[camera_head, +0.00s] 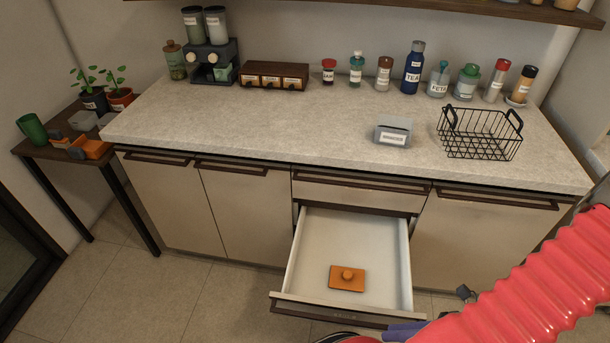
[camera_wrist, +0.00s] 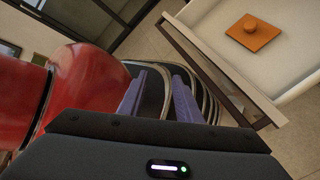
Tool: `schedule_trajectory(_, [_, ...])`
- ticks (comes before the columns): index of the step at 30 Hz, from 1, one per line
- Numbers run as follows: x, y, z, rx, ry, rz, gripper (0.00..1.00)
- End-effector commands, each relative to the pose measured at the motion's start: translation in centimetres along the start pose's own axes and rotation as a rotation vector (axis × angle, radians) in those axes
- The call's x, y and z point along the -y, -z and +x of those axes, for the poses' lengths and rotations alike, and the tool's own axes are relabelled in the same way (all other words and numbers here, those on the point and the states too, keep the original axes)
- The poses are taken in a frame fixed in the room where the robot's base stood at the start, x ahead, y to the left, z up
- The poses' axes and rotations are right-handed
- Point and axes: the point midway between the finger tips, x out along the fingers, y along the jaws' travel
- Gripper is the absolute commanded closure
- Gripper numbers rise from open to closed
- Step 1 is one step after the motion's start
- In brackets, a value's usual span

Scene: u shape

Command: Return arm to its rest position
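My gripper shows in the wrist view (camera_wrist: 160,95), with two purple fingers standing apart and nothing visible between them. In the head view only a purple part of my gripper (camera_head: 403,331) shows at the bottom edge, beside my red ribbed arm; the rest is hidden or out of frame. In the wrist view the gripper is beside the open drawer (camera_wrist: 210,75), outside its front edge. The drawer (camera_head: 391,262) is pulled out under the counter, and an orange lid with a knob (camera_head: 347,279) lies flat inside it. The lid also shows in the wrist view (camera_wrist: 253,35).
The counter (camera_head: 320,120) holds a grey labelled container (camera_head: 392,131), a black wire basket (camera_head: 480,134), several bottles and jars along the back, and a coffee machine (camera_head: 213,60). A small dark side table (camera_head: 60,150) stands left. The floor (camera_head: 180,285) left of the drawer is clear.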

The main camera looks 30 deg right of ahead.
Motion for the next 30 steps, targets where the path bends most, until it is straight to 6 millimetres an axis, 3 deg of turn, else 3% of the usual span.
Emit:
schedule_trajectory(17, [-3.3, -9.0, -1.2, -0.448, -0.034, -0.725, 0.69])
schedule_trajectory(30, [-8.0, -15.9, -0.3, -0.731, -0.107, -1.301, 0.69])
